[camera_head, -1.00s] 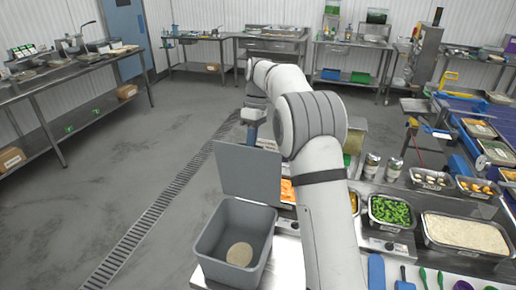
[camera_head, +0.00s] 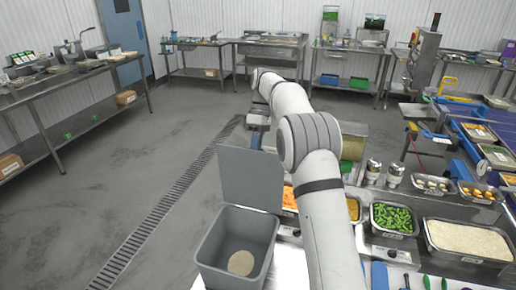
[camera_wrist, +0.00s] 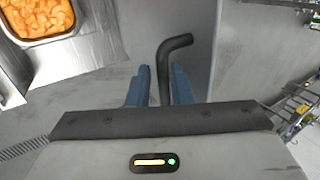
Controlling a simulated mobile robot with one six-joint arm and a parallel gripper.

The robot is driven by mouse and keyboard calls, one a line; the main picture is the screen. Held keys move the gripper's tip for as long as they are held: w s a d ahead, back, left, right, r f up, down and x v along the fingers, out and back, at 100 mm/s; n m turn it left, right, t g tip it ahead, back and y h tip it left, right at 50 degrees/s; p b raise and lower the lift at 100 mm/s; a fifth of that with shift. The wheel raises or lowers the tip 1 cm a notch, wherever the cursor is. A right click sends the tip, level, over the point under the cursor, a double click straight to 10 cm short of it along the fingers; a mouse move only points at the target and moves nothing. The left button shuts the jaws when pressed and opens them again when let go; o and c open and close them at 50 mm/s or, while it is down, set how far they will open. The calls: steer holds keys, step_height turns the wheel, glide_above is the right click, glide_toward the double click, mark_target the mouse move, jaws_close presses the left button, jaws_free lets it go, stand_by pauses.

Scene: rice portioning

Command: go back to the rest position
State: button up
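My gripper (camera_wrist: 157,80) shows two blue fingers standing apart in the wrist view. A dark bent rod (camera_wrist: 174,45) appears between or just beyond them; I cannot tell whether it touches either finger. No held food or utensil is visible. In the head view my arm reaches forward, and my gripper (camera_head: 257,132) hangs low beyond it, just past the upright grey panel (camera_head: 250,180). Its fingertips are hidden there. The panel rises at the back of an open grey bin (camera_head: 205,258), with a pale round patch inside.
An orange food tray (camera_wrist: 76,35) lies at upper left in the wrist view. In the head view, trays of green vegetables (camera_head: 393,219) and pale grains (camera_head: 468,240) stand right of my arm, with two metal shakers (camera_head: 394,175) behind. Open floor (camera_head: 120,170) lies left.

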steer(key=shift+o, duration=0.8)
steer(key=shift+w+r, duration=0.1)
steer(key=shift+w, duration=0.05)
steer(key=shift+o, duration=0.5)
steer(key=shift+a+r, duration=0.1)
steer(key=shift+r, duration=0.05)
steer(key=s+d+r+m+t+h+b, duration=0.1)
steer(key=s+d+r+m+t+b, duration=0.1)
steer(key=s+d+r+m, duration=0.3)
steer(key=s+d+m+t+b, duration=0.1)
steer(key=s+m+t+b, duration=0.15)
steer(key=s, duration=0.55)
steer(key=s+d+f+m+t+b, duration=0.1)
steer(key=s+f+m, duration=0.1)
steer(key=s+f, duration=0.2)
steer(key=s+d+f+m+t+b, duration=0.1)
steer(key=s+f, duration=0.3)
steer(key=s, duration=0.7)
steer(key=s+d+f+m+t+h+b, duration=0.1)
steer(key=s+f+m+t+b, duration=0.1)
steer(key=s+f, duration=0.3)
steer(key=s+m, duration=0.1)
steer(key=s, duration=0.1)
steer(key=shift+s+d, duration=0.35)
steer(key=shift+s, duration=0.05)
steer(key=shift+s+f, duration=0.1)
steer(key=shift+f, duration=0.05)
